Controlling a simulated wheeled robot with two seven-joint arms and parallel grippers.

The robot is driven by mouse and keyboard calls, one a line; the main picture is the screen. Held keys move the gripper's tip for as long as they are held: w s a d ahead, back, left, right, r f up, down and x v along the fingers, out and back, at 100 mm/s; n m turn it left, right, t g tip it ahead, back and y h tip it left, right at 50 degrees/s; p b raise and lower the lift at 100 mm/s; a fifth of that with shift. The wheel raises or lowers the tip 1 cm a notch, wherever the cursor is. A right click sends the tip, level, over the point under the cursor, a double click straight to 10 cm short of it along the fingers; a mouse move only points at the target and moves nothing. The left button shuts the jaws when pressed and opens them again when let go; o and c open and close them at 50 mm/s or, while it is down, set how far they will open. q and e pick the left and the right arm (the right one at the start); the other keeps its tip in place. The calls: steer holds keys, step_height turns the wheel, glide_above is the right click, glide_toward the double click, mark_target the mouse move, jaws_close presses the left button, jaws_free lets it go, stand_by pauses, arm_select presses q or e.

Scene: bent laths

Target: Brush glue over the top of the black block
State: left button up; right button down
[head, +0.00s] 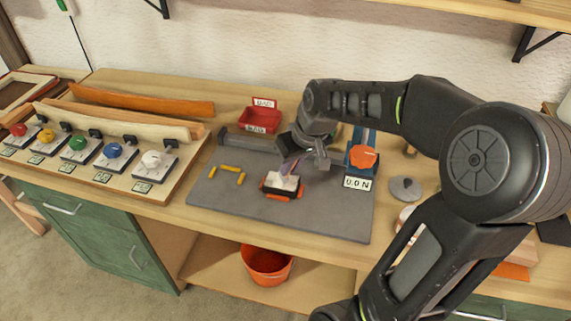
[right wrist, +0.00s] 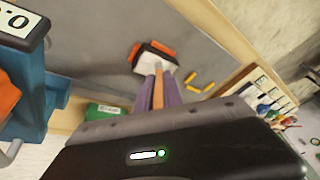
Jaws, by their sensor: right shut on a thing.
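The black block (head: 270,188) lies on the grey mat, with orange pieces at its sides. It also shows in the right wrist view (right wrist: 142,68). White covers much of its top; I cannot tell bristles from glue there. My right gripper (head: 304,157) is shut on the brush (head: 290,168), above and behind the block. My left gripper is not in view.
The grey mat (head: 225,205) has free room in front. Yellow pieces (head: 240,178) lie left of the block. A red bin (head: 262,120) stands behind. A blue holder with an orange part (head: 363,157) stands right. A board with coloured knobs (head: 80,142) is far left.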

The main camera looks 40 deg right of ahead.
steer(key=s+d, duration=0.2)
steer(key=s, duration=0.1)
steer(key=shift+s+d+b, duration=0.1)
steer(key=shift+b, duration=0.2)
stand_by(0.3)
steer(key=shift+r+p, duration=2.25)
steer(key=shift+r, duration=0.75)
step_height(320, 180, up, 3)
steer(key=shift+p, duration=1)
